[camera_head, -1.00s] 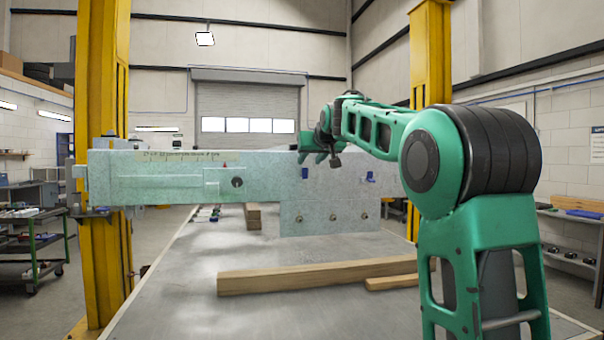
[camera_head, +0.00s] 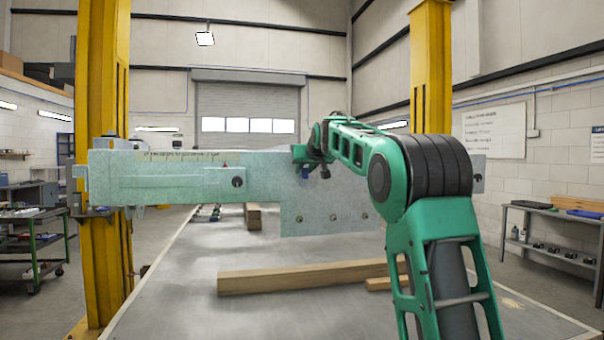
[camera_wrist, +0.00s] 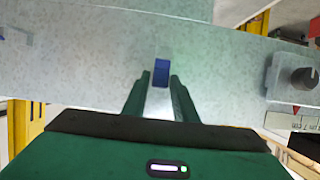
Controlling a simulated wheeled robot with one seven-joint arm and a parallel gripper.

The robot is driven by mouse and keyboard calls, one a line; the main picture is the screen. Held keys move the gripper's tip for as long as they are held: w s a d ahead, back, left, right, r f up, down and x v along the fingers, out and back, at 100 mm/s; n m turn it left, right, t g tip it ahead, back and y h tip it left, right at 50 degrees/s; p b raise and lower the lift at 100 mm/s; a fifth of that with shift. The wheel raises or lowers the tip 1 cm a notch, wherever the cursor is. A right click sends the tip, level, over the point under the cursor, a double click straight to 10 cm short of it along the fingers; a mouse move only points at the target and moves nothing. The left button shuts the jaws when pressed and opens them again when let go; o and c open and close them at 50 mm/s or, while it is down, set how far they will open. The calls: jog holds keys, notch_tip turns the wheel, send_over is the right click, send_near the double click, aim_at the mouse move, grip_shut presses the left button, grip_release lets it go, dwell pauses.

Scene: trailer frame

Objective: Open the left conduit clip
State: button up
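The left conduit clip (camera_head: 305,174) is a small dark blue block on the face of the pale grey-green trailer frame beam (camera_head: 330,205). In the wrist view the clip (camera_wrist: 161,68) stands straight ahead, between the fingertips. My gripper (camera_head: 301,157) is at the clip in the head view, just above it. In the wrist view its two green fingers (camera_wrist: 160,77) are apart, one on each side of the clip, with narrow gaps. Whether they touch it cannot be told. A second blue clip (camera_wrist: 14,34) shows at the wrist view's left edge; my arm hides it in the head view.
A dark round knob (camera_head: 237,182) sits on the beam left of the clips, with several bolts (camera_head: 333,217) below. Long timbers (camera_head: 300,277) lie on the grey table (camera_head: 190,290). Yellow posts (camera_head: 103,80) stand on both sides. The space before the beam's left half is clear.

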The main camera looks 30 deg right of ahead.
grip_shut()
